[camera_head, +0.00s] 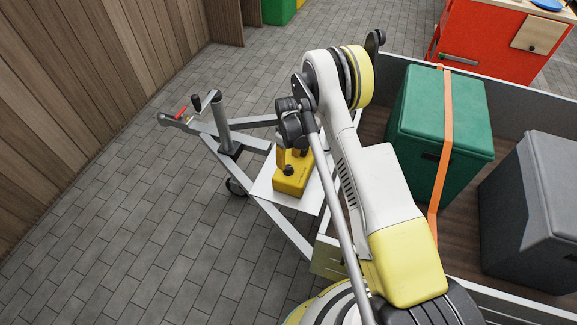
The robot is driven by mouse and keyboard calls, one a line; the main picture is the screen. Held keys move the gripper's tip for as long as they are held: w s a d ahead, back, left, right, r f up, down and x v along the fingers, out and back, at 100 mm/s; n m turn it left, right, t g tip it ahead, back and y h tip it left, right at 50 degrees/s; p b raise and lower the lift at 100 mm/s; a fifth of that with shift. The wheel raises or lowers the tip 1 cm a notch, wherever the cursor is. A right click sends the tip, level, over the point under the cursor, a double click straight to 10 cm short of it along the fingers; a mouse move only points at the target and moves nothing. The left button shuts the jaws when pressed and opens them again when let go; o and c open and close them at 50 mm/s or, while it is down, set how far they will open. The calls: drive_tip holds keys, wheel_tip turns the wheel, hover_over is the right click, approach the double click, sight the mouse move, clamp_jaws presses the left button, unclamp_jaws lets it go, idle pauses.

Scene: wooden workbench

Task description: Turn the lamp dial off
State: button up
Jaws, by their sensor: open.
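A yellow lamp (291,180) sits on a white plate (270,196) on the drawbar of a trailer. A small black knob (289,170), which looks like the dial, is on the lamp's near side. My gripper (291,140) is the dark end of my arm. It appears just above the lamp and is open, with nothing seen in it. Its fingertips are hard to make out, and I cannot tell whether it touches the lamp. My arm hides the lamp's right side and part of its top.
The trailer bed (376,120) at right holds a green box (436,120) with an orange strap (447,130) and a grey box (530,210). The drawbar has a jack post (219,120). A wooden wall (80,80) stands left. Paved floor (140,225) is clear between them.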

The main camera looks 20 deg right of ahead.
wheel_tip(320, 180, up, 7)
drive_tip(key=shift+f, duration=0.15)
idle(0.4)
wheel_tip(320, 180, up, 15)
drive_tip(key=m+t, duration=0.1)
drive_tip(key=t, duration=0.1)
hover_over(288, 167)
drive_tip(key=s, duration=0.2)
drive_tip(key=s+r+m+t, duration=0.1)
drive_tip(key=s+r, duration=0.2)
drive_tip(key=r, duration=0.2)
drive_tip(key=s+r+m, duration=0.1)
drive_tip(key=s+r, duration=0.2)
drive_tip(key=r, duration=0.3)
drive_tip(key=s+r+m+t, duration=0.1)
drive_tip(key=s+r+t, duration=0.1)
drive_tip(key=s, duration=0.9)
drive_tip(key=s+r+m+t, duration=0.2)
drive_tip(key=s+r, duration=0.3)
drive_tip(key=s, duration=0.5)
drive_tip(key=shift+s+r, duration=0.3)
drive_tip(key=shift+s, duration=0.05)
drive_tip(key=shift+d, duration=0.1)
